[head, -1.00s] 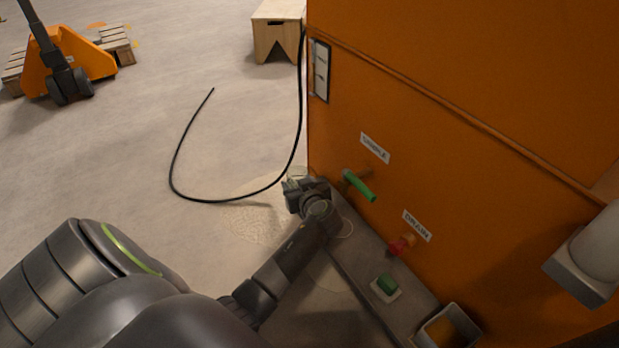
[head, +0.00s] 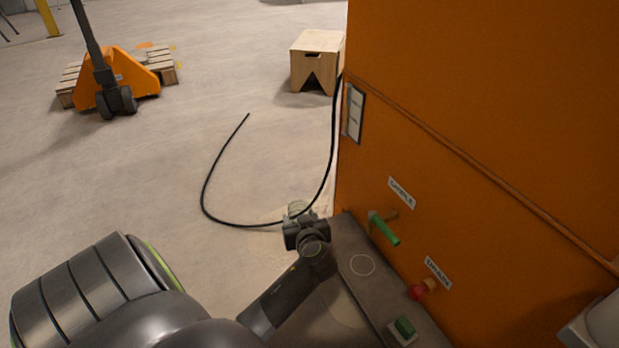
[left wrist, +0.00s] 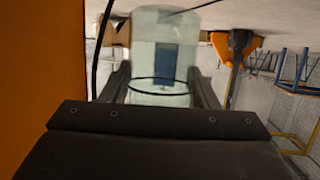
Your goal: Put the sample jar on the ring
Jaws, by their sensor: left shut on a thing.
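The sample jar (left wrist: 165,55) is clear and pale with a blue label. In the left wrist view it sits between the two fingers of my left gripper (left wrist: 160,88), which is shut on it. In the head view the jar (head: 296,209) shows only as a pale green top past my left gripper (head: 299,222), which hides the rest. The ring (head: 362,265) is a thin pale circle on the dark ledge at the foot of the orange machine. It is bare, to the right of and nearer than the held jar. My right gripper is not in view.
The orange machine (head: 480,130) walls off the right side. A black hose (head: 205,195) lies on the open floor left.

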